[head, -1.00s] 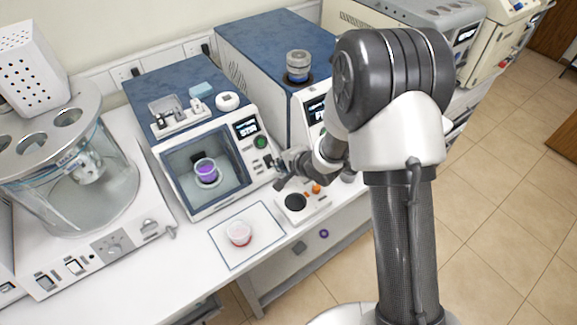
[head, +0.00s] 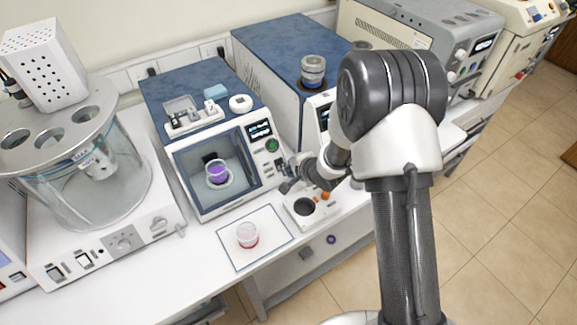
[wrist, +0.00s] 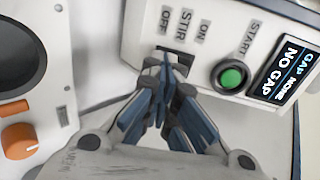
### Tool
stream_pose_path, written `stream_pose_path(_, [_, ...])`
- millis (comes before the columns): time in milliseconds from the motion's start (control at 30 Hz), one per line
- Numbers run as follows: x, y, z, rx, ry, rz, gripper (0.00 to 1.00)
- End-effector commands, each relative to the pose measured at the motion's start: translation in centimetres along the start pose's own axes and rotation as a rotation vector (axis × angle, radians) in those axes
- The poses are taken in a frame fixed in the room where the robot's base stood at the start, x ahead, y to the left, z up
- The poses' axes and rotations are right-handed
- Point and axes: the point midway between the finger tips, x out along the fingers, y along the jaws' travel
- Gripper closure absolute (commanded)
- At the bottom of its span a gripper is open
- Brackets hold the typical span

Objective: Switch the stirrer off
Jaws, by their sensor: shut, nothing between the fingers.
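The stirrer is a white and blue box (head: 215,125) with a window; a cup with purple contents (head: 217,173) stands inside. Its dark STIR switch (wrist: 184,60) sits between the OFF and ON labels in the wrist view. My gripper (wrist: 168,72) is shut and empty, its fingertips at the switch. They hide part of it, so its position and any contact cannot be told. In the head view my gripper (head: 284,186) is at the right side of the box's front panel. The box's display (wrist: 287,62) reads "GAP NONE" and "NO GAP".
The green START button (wrist: 231,75) is just right of the switch. A small white device with an orange knob (wrist: 19,141) is at left. A cup (head: 247,235) stands on a white mat (head: 276,227) in front. A glass bath (head: 85,180) stands left.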

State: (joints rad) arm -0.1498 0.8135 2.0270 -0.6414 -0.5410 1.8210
Motion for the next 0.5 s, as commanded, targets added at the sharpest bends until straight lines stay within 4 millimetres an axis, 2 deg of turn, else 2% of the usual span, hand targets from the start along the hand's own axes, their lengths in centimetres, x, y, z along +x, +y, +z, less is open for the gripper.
stream_pose_path(500, [-1.2, -1.2, 0.0, -0.001, 0.000, 0.000, 1.00])
